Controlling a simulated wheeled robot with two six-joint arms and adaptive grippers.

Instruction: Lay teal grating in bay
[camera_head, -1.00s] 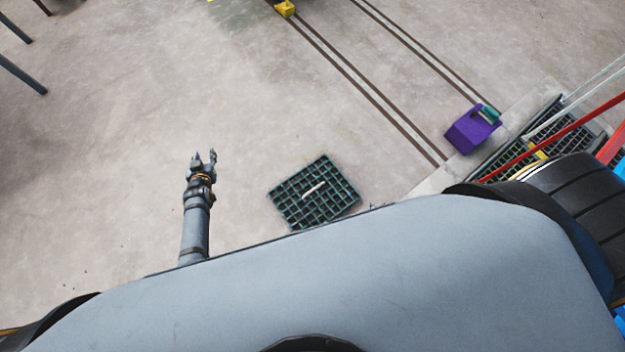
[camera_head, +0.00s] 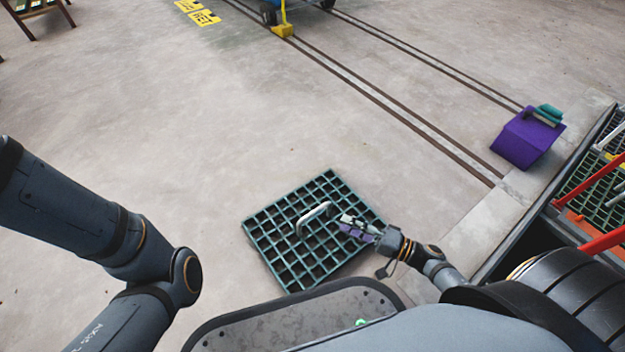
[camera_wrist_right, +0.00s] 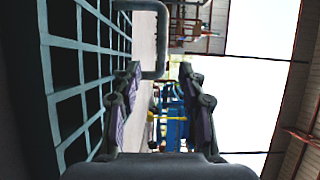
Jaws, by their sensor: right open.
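The teal grating (camera_head: 268,232) lies flat on the concrete in front of me, with a pale bar handle (camera_head: 312,218) standing up near its middle. My right gripper (camera_head: 343,224) is open, low over the grating's right half, with its fingers pointing at the handle. In the right wrist view, the grating (camera_wrist_right: 68,75) fills the left side. The handle (camera_wrist_right: 163,45) is beyond the open right gripper (camera_wrist_right: 160,75), not between its fingers. My left arm shows at the left, but its gripper is out of view. A dark recess (camera_head: 525,243) at the right may be the bay.
A purple box-like object (camera_head: 527,143) with a teal part on top stands beside the recess. Red rails (camera_head: 606,240) and other gratings (camera_head: 590,178) are at the far right. The floor left of the grating is clear.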

